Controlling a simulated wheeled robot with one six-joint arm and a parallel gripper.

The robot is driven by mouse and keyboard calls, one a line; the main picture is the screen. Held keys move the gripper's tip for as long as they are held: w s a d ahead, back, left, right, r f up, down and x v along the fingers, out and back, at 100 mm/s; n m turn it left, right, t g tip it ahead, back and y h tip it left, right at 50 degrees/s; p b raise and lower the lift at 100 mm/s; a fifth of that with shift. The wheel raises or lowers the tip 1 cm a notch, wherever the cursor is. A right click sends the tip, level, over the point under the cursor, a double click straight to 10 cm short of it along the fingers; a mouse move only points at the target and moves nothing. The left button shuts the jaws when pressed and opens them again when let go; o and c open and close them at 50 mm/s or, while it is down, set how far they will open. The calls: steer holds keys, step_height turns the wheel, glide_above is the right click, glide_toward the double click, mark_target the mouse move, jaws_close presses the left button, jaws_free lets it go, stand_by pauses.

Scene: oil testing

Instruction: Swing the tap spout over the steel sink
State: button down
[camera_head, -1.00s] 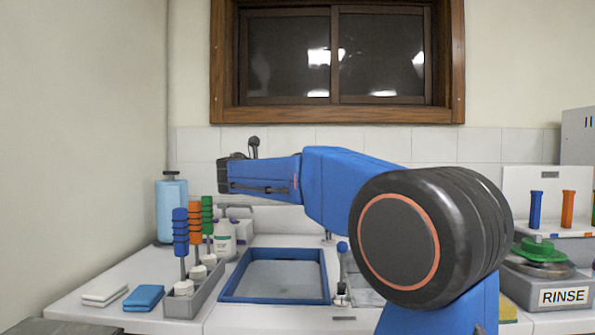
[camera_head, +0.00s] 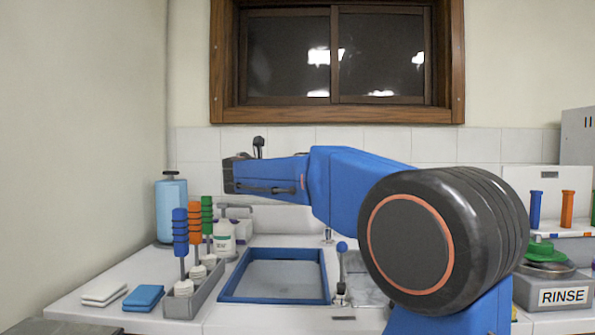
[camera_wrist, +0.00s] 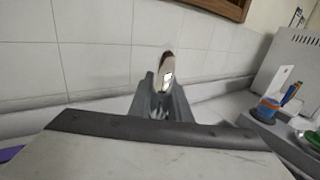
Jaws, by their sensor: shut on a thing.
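In the wrist view my gripper (camera_wrist: 161,92) is shut on a slim pale metallic piece, seemingly the tap spout (camera_wrist: 167,66), its end rising past the fingers in front of the tiled wall. A grey surface (camera_head: 366,291), seemingly the steel sink, lies right of the blue-rimmed basin and is partly hidden by my arm. A small metal fitting (camera_head: 328,237) stands behind the basin, and a blue-knobbed lever (camera_head: 342,248) stands at its right edge.
A RINSE-labelled box (camera_head: 563,296) stands at right. Tiled wall and window are behind.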

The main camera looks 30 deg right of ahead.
steer(key=s+d+n+t+y, duration=0.2)
steer(key=s+d+t, duration=0.2)
steer(key=s+d, duration=0.7)
steer(key=shift+n, duration=0.4)
steer(key=shift+r, duration=0.1)
stand_by(1.2)
steer(key=c, duration=1.6)
jaws_free()
steer(key=shift+c, duration=0.2)
steer(key=shift+a, duration=0.1)
steer(key=v, duration=1.7)
steer(key=shift+r, duration=0.15)
steer(key=shift+s, duration=0.1)
